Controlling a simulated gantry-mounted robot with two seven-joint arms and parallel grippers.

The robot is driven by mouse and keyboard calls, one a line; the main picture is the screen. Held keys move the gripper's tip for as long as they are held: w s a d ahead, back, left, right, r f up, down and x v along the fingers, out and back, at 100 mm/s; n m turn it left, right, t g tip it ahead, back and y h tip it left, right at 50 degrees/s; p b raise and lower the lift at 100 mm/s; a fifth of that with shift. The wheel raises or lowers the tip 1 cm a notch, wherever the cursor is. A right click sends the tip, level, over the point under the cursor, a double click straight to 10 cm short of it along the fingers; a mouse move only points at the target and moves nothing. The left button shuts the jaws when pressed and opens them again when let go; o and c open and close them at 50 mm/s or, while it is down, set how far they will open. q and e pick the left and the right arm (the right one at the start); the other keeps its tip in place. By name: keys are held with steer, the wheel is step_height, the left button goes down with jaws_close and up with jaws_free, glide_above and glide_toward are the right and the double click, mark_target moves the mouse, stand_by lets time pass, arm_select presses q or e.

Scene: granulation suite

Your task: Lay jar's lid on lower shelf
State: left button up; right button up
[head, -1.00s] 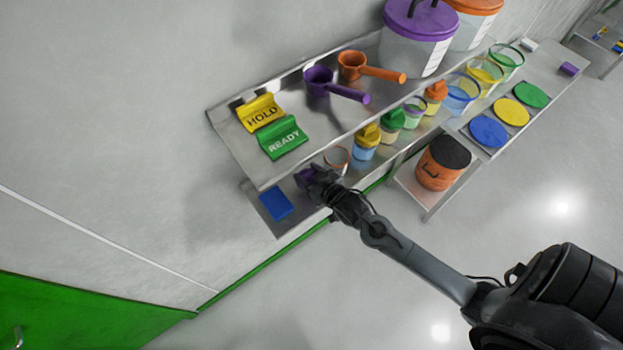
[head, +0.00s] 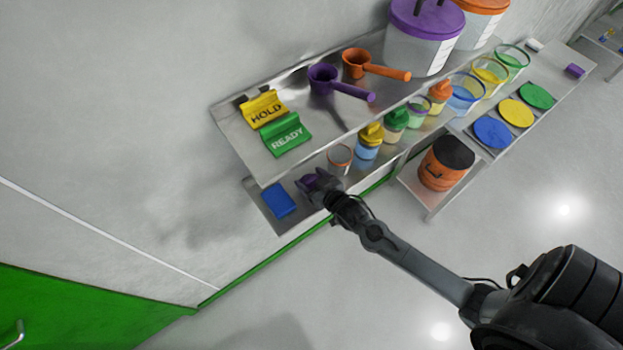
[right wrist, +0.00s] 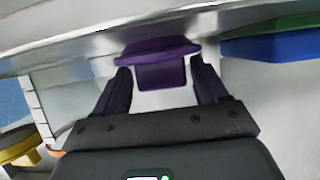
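The jar's purple lid (right wrist: 158,52) shows in the right wrist view, its knob (right wrist: 162,77) between my right gripper's fingers. A narrow gap shows on both sides of the knob, so the right gripper (right wrist: 161,72) is open around it. The lid appears to lie flat at the lower shelf's surface; contact underneath is hidden. In the head view the right gripper (head: 316,183) is over the lower shelf (head: 290,222) and covers most of the lid. The open jar (head: 340,157), with an orange rim, stands beside it. My left gripper is out of view.
A blue block (head: 279,201) lies left of the gripper on the lower shelf. Jars with yellow (head: 372,133), green (head: 396,118) and orange (head: 441,88) lids stand to the right. The upper shelf (head: 236,135) overhangs behind, carrying signs and scoops.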

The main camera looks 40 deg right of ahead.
steer(key=shift+o, duration=0.4)
steer(key=shift+r, duration=0.2)
steer(key=s+a+r+n+g, duration=0.1)
steer(key=s+a+r+g, duration=0.2)
steer(key=s, duration=0.8)
steer(key=s+a+r+n+g+y, duration=0.1)
steer(key=s+a+g, duration=0.5)
steer(key=s, duration=0.6)
step_height(320, 180, up, 2)
steer(key=shift+n+g, duration=0.4)
steer(key=shift+n, duration=0.1)
steer(key=shift+a, duration=0.1)
